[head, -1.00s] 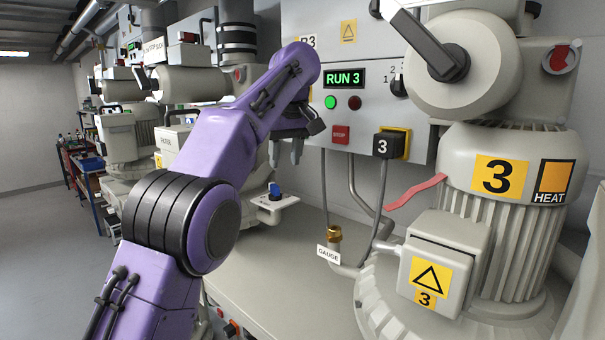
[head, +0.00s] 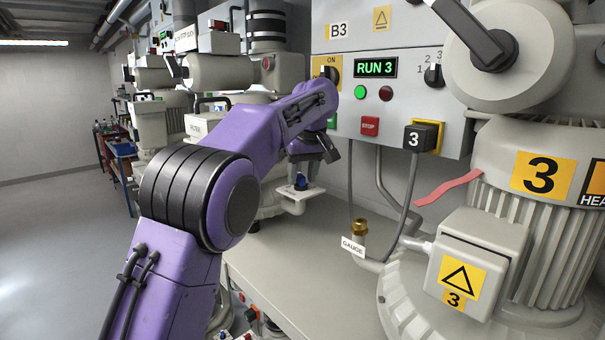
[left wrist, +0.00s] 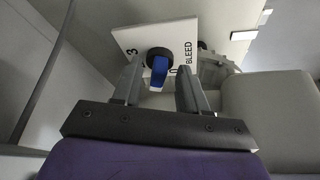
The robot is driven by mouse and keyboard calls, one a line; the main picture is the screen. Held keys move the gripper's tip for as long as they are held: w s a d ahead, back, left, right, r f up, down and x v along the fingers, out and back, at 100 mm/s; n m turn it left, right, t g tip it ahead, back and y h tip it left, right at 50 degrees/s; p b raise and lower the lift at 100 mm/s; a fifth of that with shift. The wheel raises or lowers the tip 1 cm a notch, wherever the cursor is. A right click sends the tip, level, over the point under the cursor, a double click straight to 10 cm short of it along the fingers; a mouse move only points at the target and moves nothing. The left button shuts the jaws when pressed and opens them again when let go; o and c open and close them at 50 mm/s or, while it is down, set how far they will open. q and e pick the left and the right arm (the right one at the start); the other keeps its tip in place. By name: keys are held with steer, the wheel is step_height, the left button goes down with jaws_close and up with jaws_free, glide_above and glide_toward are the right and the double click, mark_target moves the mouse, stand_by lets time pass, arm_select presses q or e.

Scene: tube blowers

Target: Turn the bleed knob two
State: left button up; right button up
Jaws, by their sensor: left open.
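The bleed knob (left wrist: 158,68) has a black round base and a blue handle. It sits on a white plate (left wrist: 130,37) marked BLEED, with a 3 and a 0 partly visible. In the head view the blue knob (head: 300,183) shows on a small pale bracket, partly hidden by the gripper. My left gripper (left wrist: 160,80) is open, with one finger on each side of the blue handle. I cannot tell whether either finger touches it. In the head view my left gripper (head: 304,175) points down over the bracket. My right gripper is not in view.
A control panel (head: 345,105) with a lit RUN 3 display stands behind the gripper. To the right is the large machine marked 3 (head: 500,180), with a red strip (head: 450,187) beside it. A brass fitting tagged GAUGE (head: 358,230) stands on the pale bench (head: 290,265).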

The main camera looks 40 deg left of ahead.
arm_select(q)
steer(key=shift+s, duration=0.1)
steer(key=shift+c, duration=0.3)
steer(key=shift+d, duration=0.1)
jaws_close()
steer(key=shift+m, duration=0.4)
steer(key=m+t+h, duration=0.1)
steer(key=m, duration=0.1)
steer(key=shift+s+m, duration=0.15)
steer(key=shift+m, duration=0.25)
steer(key=m, duration=0.1)
steer(key=m+t+h, duration=0.1)
steer(key=m, duration=0.1)
steer(key=shift+s+a+m, duration=0.1)
steer(key=shift+a+m, duration=0.2)
steer(key=shift+a, duration=0.05)
steer(key=m, duration=0.1)
steer(key=m+h, duration=0.1)
steer(key=m, duration=0.2)
steer(key=shift+a+t+h, duration=0.25)
steer(key=shift+t+h, duration=0.05)
steer(key=shift+a+m+h, duration=0.2)
steer(key=shift+m+h, duration=0.4)
steer(key=shift+m, duration=1.2)
